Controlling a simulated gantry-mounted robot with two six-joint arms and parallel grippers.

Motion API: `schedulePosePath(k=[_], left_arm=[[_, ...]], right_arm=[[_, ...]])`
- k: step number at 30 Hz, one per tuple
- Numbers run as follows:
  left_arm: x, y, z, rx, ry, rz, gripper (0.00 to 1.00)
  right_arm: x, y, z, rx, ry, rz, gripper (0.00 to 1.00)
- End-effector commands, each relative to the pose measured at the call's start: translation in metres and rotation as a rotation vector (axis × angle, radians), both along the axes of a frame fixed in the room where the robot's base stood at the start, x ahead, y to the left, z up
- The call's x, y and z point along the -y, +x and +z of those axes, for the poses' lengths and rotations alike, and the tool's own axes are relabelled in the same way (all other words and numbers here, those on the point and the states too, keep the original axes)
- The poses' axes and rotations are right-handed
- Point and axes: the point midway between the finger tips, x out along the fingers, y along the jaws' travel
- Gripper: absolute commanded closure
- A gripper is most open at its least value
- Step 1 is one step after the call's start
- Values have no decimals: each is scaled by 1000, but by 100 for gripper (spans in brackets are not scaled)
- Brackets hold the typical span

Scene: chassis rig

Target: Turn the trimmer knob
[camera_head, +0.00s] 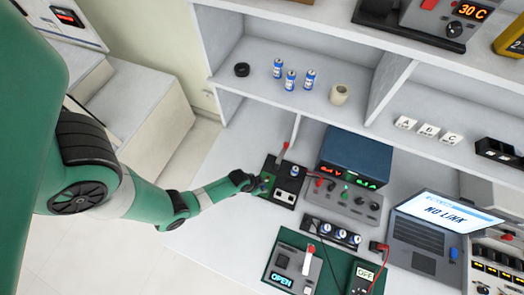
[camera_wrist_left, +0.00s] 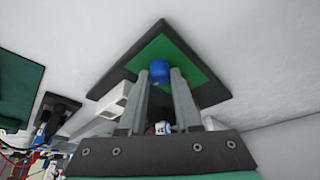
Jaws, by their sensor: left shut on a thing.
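The trimmer knob is a small blue cap (camera_wrist_left: 159,71) on a green board (camera_wrist_left: 190,58) in the left wrist view. The board sits on a dark square base (camera_wrist_left: 124,68), which stands on the white bench. My left gripper (camera_wrist_left: 159,80) has its two fingers on either side of the knob and is shut on it. In the head view the gripper (camera_head: 263,183) reaches in from the left onto the green board at the dark panel (camera_head: 285,196), and it hides the knob there. My right gripper is in neither view.
A blue power supply (camera_head: 355,158) and a grey panel with knobs (camera_head: 350,203) stand right of the dark panel. A laptop (camera_head: 432,234) reads "NO LINK". A green mat (camera_head: 290,238) lies in front. A shelf (camera_head: 260,85) with blue cans runs behind.

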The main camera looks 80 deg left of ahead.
Motion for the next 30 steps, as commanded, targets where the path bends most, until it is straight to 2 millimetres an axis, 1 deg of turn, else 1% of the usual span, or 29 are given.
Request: schedulePosePath(k=[7, 8, 12, 13, 20, 23, 26, 30], left_arm=[[0, 0, 0, 0, -1, 3, 100], [0, 0, 0, 1, -1, 3, 65], [0, 0, 0, 1, 0, 2, 39], [0, 0, 0, 1, 0, 2, 38], [0, 0, 0, 1, 0, 1, 38], [0, -1, 5, 1, 0, 1, 38], [2, -6, 20, 2, 0, 2, 38], [5, -18, 52, 3, 1, 3, 38]], right_arm=[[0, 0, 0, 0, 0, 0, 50], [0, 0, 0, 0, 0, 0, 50], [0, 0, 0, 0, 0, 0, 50], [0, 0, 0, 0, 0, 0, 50], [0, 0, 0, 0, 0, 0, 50], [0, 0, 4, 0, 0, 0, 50], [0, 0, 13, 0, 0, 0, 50], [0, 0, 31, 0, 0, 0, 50]])
